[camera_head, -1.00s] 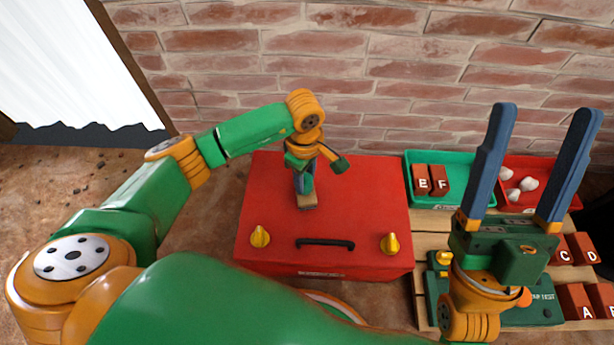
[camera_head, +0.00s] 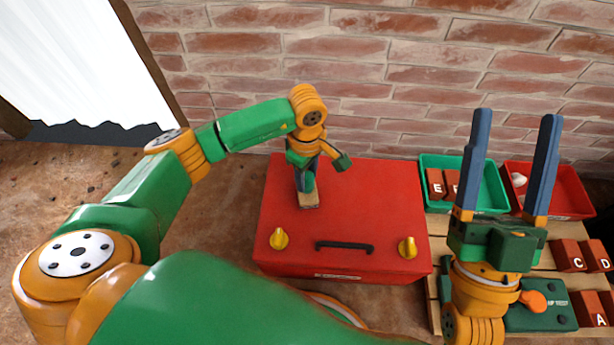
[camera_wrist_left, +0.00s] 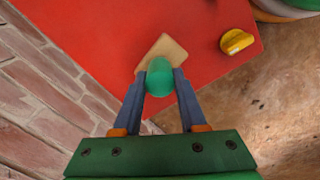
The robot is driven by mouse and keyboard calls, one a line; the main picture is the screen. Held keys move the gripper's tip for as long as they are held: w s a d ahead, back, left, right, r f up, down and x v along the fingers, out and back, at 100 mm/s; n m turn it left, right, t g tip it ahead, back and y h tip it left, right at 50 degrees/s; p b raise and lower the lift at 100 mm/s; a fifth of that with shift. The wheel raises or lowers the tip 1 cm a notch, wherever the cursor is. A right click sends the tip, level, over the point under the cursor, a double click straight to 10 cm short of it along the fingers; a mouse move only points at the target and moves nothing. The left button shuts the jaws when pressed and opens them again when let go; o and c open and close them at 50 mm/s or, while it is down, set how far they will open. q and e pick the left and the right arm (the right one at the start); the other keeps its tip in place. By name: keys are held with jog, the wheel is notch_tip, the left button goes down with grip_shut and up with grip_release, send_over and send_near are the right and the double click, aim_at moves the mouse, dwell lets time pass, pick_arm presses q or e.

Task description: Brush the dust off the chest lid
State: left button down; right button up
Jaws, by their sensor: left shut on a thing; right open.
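The red chest (camera_head: 375,215) stands against the brick wall, its lid shut, with a black handle (camera_head: 345,246) and two yellow latches (camera_head: 279,238) (camera_head: 407,248) near its front. My left gripper (camera_head: 307,182) is shut on a brush with a green grip and a pale wooden block (camera_head: 310,201). The block is at the left part of the lid, apparently touching it. In the left wrist view the brush (camera_wrist_left: 168,48) sits between the fingertips (camera_wrist_left: 160,78), close to the lid's edge. I cannot make out dust on the lid. My right gripper (camera_head: 512,118) is open and empty, right of the chest.
A green tray (camera_head: 487,196) with lettered red-brown blocks and a red tray (camera_head: 570,200) with pale lumps stand by the wall, right of the chest. More lettered blocks (camera_head: 568,255) and a dark green device (camera_head: 540,312) lie on a wooden pallet. A white curtain hangs at left.

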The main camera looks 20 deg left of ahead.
pick_arm(q)
jog(key=shift+r+p, duration=0.3)
jog(key=shift+r, duration=0.1)
jog(key=shift+r+p, duration=0.35)
jog(key=shift+r, duration=0.1)
jog(key=shift+r+p, duration=0.3)
jog(key=shift+r, duration=0.05)
jog(key=shift+r+p, duration=0.3)
jog(key=shift+r, duration=0.1)
pick_arm(e)
jog(key=shift+w+d+f+m+g+h, duration=0.4)
jog(key=shift+w+f+g+h, duration=0.8)
jog(key=shift+f+g, duration=1.9)
jog(key=shift+w+d+f+m+g+h, duration=0.35)
jog(key=shift+w+f+g+h, duration=1)
jog(key=shift+f, duration=3.25)
pick_arm(q)
jog(key=shift+r+p, duration=0.35)
jog(key=shift+r, duration=0.1)
jog(key=shift+r+p, duration=0.3)
jog(key=shift+r, duration=0.1)
jog(key=shift+r+p, duration=0.35)
jog(key=shift+r, duration=0.4)
pick_arm(e)
jog(key=s+d+f+g+h, duration=0.2)
jog(key=s+d+f+g, duration=0.1)
jog(key=s+f+g, duration=0.7)
jog(key=shift+s+d+f+m, duration=0.45)
jog(key=shift+s+f, duration=0.15)
jog(key=shift+f, duration=1.15)
